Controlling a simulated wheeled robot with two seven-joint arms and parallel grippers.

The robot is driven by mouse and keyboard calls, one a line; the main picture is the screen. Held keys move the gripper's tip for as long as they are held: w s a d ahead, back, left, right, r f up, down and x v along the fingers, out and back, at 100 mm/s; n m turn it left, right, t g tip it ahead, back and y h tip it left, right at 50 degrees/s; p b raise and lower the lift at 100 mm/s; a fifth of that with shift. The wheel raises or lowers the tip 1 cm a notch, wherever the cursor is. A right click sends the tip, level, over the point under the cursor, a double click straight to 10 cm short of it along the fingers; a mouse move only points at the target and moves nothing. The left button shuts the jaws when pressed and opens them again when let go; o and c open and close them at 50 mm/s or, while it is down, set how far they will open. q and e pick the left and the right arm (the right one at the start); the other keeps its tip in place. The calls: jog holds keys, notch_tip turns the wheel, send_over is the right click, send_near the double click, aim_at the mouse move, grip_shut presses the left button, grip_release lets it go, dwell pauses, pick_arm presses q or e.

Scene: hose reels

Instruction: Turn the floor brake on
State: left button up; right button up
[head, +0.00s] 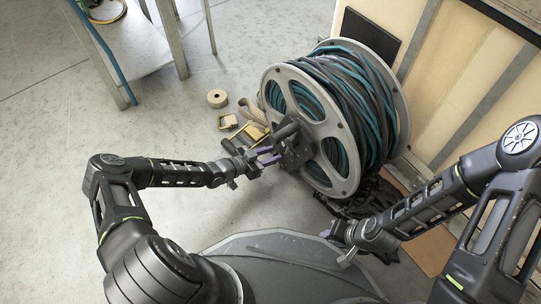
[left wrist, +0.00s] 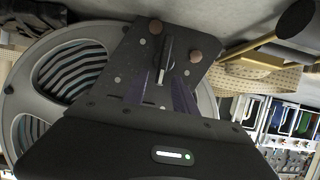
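A large hose reel (head: 343,160) with grey flanges and teal and dark hose stands on the floor in the head view. A dark plate (head: 294,147) with a black handle sits at the hub on its near-left face. In the left wrist view the plate (left wrist: 185,50) carries round bolts and a small upright metal lever (left wrist: 167,58). My left gripper (head: 267,156) is at this plate, its two fingers apart; the lever shows between and beyond the fingertips (left wrist: 164,82). I cannot tell whether they touch it. I cannot make out which part is the floor brake. My right gripper (head: 337,233) is low, near the reel's base.
A roll of tape (head: 217,98) and yellow-tan pieces (head: 250,131) lie on the floor left of the reel. A metal-legged table (head: 140,45) stands at upper left. A wooden panel wall (head: 475,75) is close behind the reel. The floor at left is clear.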

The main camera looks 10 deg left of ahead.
pick_arm(q)
jog(key=shift+c, duration=0.4)
grip_shut()
